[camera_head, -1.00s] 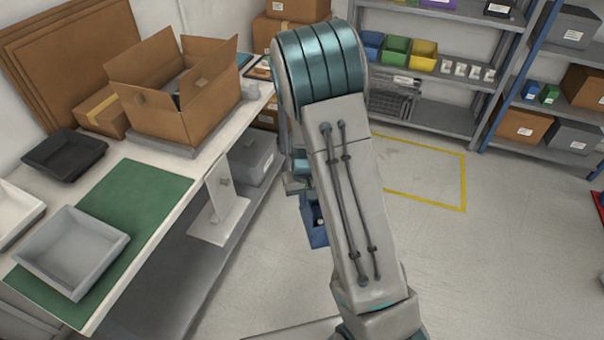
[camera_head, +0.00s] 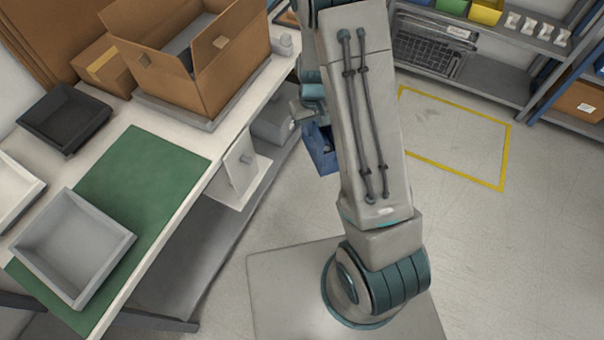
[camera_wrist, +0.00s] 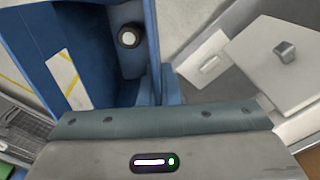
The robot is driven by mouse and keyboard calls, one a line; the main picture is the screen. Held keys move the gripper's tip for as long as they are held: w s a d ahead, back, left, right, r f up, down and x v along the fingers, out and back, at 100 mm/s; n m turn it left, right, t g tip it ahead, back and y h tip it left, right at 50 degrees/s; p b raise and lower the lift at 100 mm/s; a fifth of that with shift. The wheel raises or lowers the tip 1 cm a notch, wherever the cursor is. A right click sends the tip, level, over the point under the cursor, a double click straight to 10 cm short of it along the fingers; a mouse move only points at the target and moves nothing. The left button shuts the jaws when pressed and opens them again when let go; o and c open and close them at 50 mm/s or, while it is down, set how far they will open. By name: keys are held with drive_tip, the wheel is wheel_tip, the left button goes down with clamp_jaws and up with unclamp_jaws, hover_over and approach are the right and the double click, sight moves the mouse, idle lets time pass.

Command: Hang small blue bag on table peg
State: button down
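The small blue bag (camera_head: 321,154) hangs in the air below my gripper (camera_head: 307,122), right of the table, with its open top facing up. My gripper is partly behind my arm and seems shut on the bag; the fingertips are hidden. In the wrist view the bag (camera_wrist: 147,55) fills the upper left, close to the gripper body, with a dark round part with a light centre inside. The table peg (camera_head: 245,158) sticks out from a white plate (camera_head: 238,176) on the table's side. The peg (camera_wrist: 285,51) also shows at the right in the wrist view, apart from the bag.
The table (camera_head: 111,189) carries a green mat (camera_head: 165,165), a grey tray (camera_head: 118,240), a black tray (camera_head: 64,119) and an open cardboard box (camera_head: 222,80). Grey boxes sit on its lower shelf. Clear floor with a yellow outline (camera_head: 507,155) lies right of my arm.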

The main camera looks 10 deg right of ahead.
drive_tip(key=s+a+f+n+b, duration=0.2)
drive_tip(key=s+f+n+b, duration=0.4)
drive_tip(key=n, duration=0.7)
drive_tip(key=s+a+f+n+b, duration=0.1)
drive_tip(key=s+a+n+b, duration=0.15)
drive_tip(key=s+n, duration=0.75)
drive_tip(key=w+a+f+n+b, duration=0.2)
drive_tip(key=w+a+n, duration=0.1)
drive_tip(key=w+a, duration=0.5)
drive_tip(key=shift+w+n+b, duration=0.3)
drive_tip(key=shift+w, duration=0.5)
drive_tip(key=c, duration=1.6)
unclamp_jaws()
drive_tip(key=shift+o, duration=0.2)
drive_tip(key=shift+r, duration=0.1)
